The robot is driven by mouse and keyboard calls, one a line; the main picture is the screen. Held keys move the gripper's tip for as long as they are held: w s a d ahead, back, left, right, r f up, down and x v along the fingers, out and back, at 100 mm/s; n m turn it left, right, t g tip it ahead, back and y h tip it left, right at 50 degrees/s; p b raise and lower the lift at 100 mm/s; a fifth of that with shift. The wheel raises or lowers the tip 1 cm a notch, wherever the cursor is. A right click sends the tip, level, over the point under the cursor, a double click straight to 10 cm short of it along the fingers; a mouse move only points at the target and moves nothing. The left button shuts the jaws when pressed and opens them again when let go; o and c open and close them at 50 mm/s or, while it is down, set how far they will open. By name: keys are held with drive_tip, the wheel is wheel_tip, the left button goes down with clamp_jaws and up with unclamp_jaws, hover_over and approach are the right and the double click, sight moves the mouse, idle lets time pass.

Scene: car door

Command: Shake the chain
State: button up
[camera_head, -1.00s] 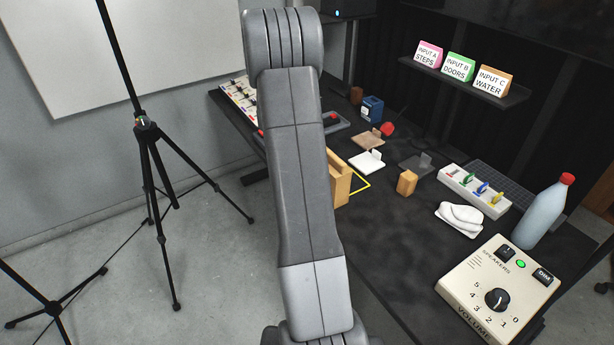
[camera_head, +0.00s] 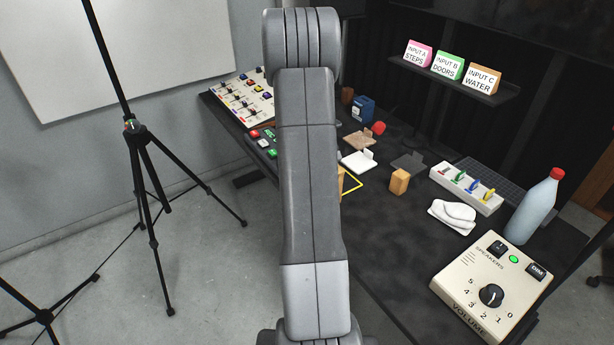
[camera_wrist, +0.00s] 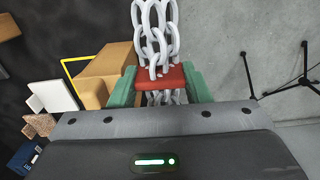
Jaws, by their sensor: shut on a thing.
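In the wrist view a light metal chain (camera_wrist: 157,35) hangs from a red block (camera_wrist: 165,79). The red block sits between the green fingers of my gripper (camera_wrist: 161,86), which is shut on it. Chain links show both above and below the block. A wooden box (camera_wrist: 112,68) shows just left of the gripper, at the table edge. In the head view my grey arm hides the gripper and the chain.
The dark table (camera_head: 380,225) carries a cream volume box (camera_head: 490,290), a bottle (camera_head: 532,208), a white cloth (camera_head: 452,216), a switch strip (camera_head: 466,188) and a wooden block (camera_head: 399,181). A tripod (camera_head: 150,190) stands on the floor at left.

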drive_tip(key=s+a, duration=0.1)
drive_tip(key=a, duration=0.9)
drive_tip(key=shift+s, duration=0.15)
drive_tip(key=d, duration=0.3)
drive_tip(key=w+d, duration=0.1)
drive_tip(key=d, duration=0.6)
drive_tip(key=shift+w+b, duration=0.15)
drive_tip(key=shift+b, duration=0.2)
drive_tip(key=s+a, duration=0.1)
drive_tip(key=a, duration=0.9)
drive_tip(key=shift+s, duration=0.15)
